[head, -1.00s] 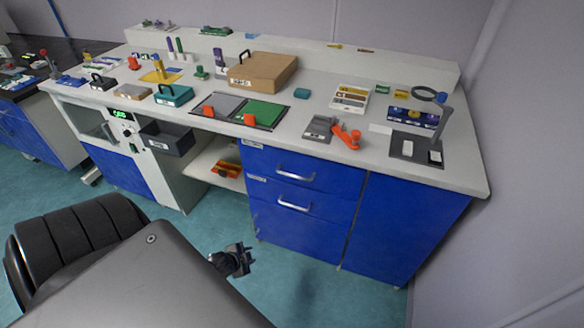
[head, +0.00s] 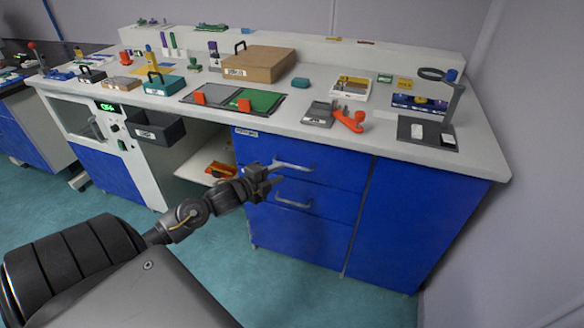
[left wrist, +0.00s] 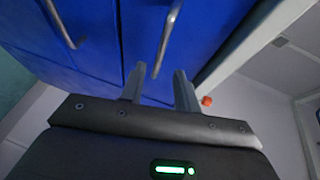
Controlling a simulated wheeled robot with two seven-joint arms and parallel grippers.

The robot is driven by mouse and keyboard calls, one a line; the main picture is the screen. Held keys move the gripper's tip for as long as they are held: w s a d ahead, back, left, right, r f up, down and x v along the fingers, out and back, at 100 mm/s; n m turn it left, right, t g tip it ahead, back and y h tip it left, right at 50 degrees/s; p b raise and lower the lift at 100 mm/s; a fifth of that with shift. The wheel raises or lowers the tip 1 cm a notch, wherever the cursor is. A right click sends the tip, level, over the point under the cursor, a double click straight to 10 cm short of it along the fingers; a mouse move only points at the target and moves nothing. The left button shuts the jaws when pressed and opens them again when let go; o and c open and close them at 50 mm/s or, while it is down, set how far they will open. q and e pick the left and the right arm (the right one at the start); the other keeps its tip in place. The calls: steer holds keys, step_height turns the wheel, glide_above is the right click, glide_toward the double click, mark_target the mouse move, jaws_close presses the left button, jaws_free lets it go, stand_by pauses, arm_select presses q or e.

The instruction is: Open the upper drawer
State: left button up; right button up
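The blue upper drawer (head: 325,163) is under the right half of the workbench and looks shut. Its silver bar handle (head: 296,166) runs across its front. My left gripper (head: 277,175) is at the left part of this handle, with the arm reaching up from the lower left. In the left wrist view its two fingers (left wrist: 158,84) are apart, and the handle (left wrist: 167,38) lines up with the gap between them. I cannot tell whether the fingertips reach around the bar. My right gripper is not in view.
A lower drawer with a similar handle (head: 293,204) is just below. A blue cabinet door (head: 405,220) is to the right, and an open shelf (head: 205,164) to the left. A grey open bin (head: 158,131) juts out at the left. The floor in front is clear.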

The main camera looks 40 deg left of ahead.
mark_target(292, 166)
arm_select(q)
steer(key=x, duration=0.7)
steer(key=shift+w+f, duration=0.15)
jaws_close()
